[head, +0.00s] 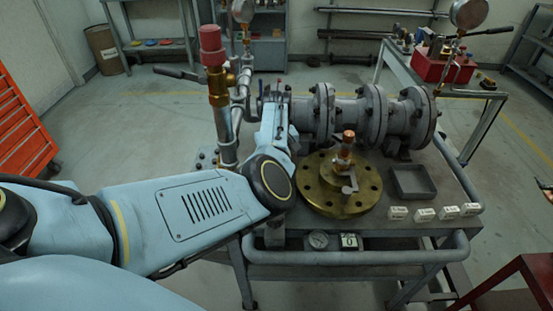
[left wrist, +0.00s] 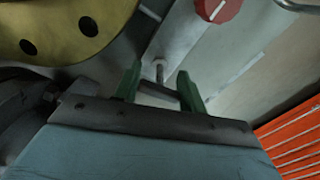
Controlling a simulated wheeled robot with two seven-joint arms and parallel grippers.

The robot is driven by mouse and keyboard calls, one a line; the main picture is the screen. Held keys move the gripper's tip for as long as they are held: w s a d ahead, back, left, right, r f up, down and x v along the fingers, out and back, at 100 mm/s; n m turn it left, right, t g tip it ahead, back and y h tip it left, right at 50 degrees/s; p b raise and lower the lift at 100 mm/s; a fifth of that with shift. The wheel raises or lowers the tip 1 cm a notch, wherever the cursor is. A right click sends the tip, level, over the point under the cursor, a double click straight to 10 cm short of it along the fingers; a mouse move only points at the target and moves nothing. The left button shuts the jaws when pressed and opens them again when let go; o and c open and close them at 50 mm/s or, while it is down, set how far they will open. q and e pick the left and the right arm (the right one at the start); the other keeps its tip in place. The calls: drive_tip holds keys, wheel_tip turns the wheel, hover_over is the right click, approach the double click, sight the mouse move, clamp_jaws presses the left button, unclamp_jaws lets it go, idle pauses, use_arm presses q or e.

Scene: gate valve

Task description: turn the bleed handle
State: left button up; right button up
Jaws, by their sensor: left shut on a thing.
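My left gripper (left wrist: 160,88) shows two green fingers in the left wrist view, shut on a short grey bar that I take to be the bleed handle (left wrist: 160,73). Part of the bar is hidden between the fingers. In the head view my left arm reaches from the left to the pipework; its light-blue hand hides most of what it holds. A red-capped brass valve (head: 213,75) on an upright pipe stands left of the hand. A red part (left wrist: 217,8) shows at the top of the left wrist view. My right gripper is not in view.
A brass flange (head: 325,198) lies on the bench right of my arm, with a small fitting on top. Grey flanged piping (head: 350,115) runs behind it. A dark tray (head: 412,183) and several white labelled blocks (head: 424,214) are to the right. An orange cabinet (head: 22,130) stands at left.

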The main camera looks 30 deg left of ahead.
use_arm(q)
drive_tip(key=n+p, duration=0.1)
drive_tip(key=n, duration=0.2)
drive_tip(key=shift+r+n+p, duration=0.1)
drive_tip(key=shift+n+p, duration=0.2)
drive_tip(key=shift+p, duration=0.05)
drive_tip(key=n+p, duration=0.1)
drive_tip(key=n, duration=0.2)
drive_tip(key=shift+n, duration=0.3)
drive_tip(key=n, duration=0.3)
drive_tip(key=shift+n, duration=0.3)
drive_tip(key=shift+n+p, duration=0.3)
drive_tip(key=shift+n, duration=1.9)
drive_tip(key=o, duration=1)
wheel_tip(320, 180, up, 13)
drive_tip(key=shift+r+p, duration=0.15)
drive_tip(key=shift+p, duration=0.9)
